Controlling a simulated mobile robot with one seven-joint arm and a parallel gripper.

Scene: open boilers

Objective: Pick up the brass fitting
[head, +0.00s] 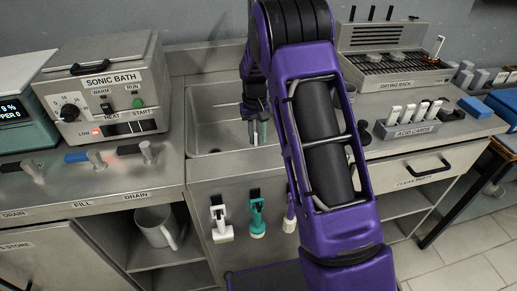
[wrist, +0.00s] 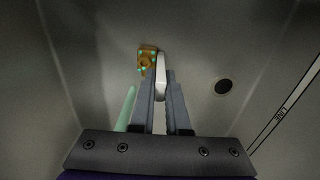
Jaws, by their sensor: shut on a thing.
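The brass fitting (wrist: 146,61) is a small orange-brown piece with bright green spots, seen in the wrist view just beyond and left of my fingertips. It appears to be over or on the sink floor; I cannot tell its height. My gripper (wrist: 162,92) is shut on a slim pale silver piece (wrist: 161,68) whose rounded end sticks out past the fingertips, close beside the fitting. I cannot tell whether the two touch. In the head view my gripper (head: 255,132) is down inside the sink, and the fitting cannot be made out.
The steel sink (head: 205,140) surrounds my gripper, with a dark drain hole (wrist: 223,87) to the right. A pale green rod (wrist: 126,108) stands left of the fingers. The sonic bath (head: 108,85) is left of the sink; the drying rack (head: 393,70) and acid cards (head: 415,118) are right.

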